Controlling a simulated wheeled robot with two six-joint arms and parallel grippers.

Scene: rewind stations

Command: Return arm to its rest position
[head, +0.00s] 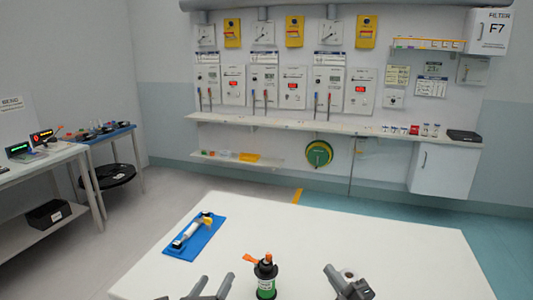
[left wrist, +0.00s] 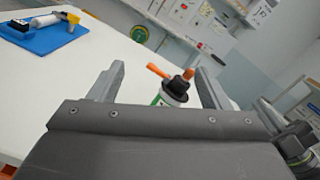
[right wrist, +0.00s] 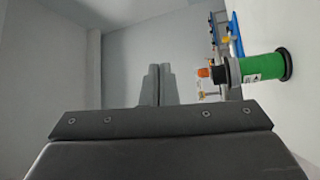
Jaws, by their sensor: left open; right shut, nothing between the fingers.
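My left gripper (head: 215,281) is open and empty over the near edge of the white table (head: 330,230). In the left wrist view its spread fingers (left wrist: 160,70) frame a green cylinder with a black top and orange lever (left wrist: 172,92), which stands upright beyond them. That cylinder (head: 266,288) stands between my two grippers in the head view. My right gripper (head: 332,270) is shut and empty, to the right of the cylinder. In the right wrist view its fingers (right wrist: 159,70) are together, and the green cylinder (right wrist: 262,66) is off to their right.
A blue mat (head: 205,246) with a white tube with a yellow end lies at the table's left. The table's middle and right are clear. A side bench (head: 60,155) and wall shelf (head: 300,124) stand apart.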

